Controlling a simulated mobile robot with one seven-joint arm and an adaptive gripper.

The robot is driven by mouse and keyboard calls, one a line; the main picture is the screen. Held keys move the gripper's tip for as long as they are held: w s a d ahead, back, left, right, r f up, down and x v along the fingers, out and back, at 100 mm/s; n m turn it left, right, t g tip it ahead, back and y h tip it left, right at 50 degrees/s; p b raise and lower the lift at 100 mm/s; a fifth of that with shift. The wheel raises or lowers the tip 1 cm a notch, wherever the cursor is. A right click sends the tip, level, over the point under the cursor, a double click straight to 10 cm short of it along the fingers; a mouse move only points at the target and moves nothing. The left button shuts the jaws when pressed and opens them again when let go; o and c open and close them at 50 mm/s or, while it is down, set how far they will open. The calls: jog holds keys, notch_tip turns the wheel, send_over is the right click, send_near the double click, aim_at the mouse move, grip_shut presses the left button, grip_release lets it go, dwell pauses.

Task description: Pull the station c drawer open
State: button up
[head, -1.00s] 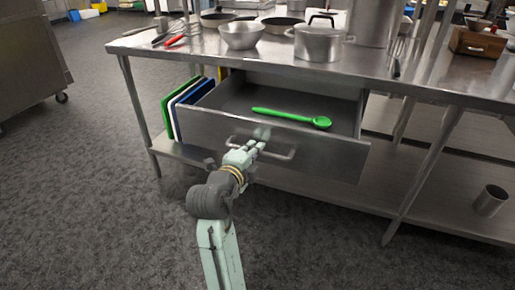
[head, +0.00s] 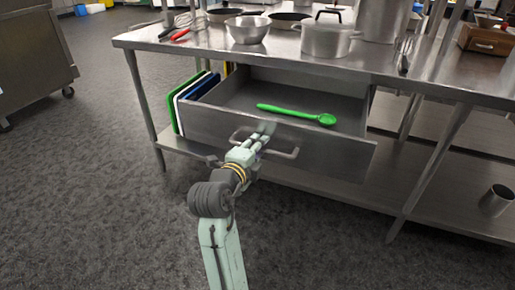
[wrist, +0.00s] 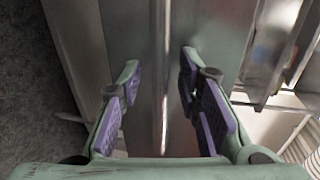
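The station c drawer (head: 335,158) is a steel drawer under the worktop, pulled well out, with its inside showing. A long green spoon (head: 298,113) lies in it. The bar handle (head: 288,153) is on the drawer front. My gripper (head: 264,135) is at the handle's middle and hides part of it. In the wrist view, my gripper (wrist: 160,105) has its purple-padded fingers apart, on either side of a bright metal strip. No finger visibly presses on it; whether it touches the handle I cannot tell.
The steel worktop (head: 205,45) carries a bowl (head: 247,30), a lidded pot (head: 326,40) and utensils. Cutting boards (head: 185,100) stand left of the drawer. A metal cup (head: 496,200) is on the lower shelf (head: 450,205). The floor in front is clear.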

jog(key=v, duration=0.7)
jog(key=shift+s, duration=0.3)
jog(key=shift+a, duration=0.15)
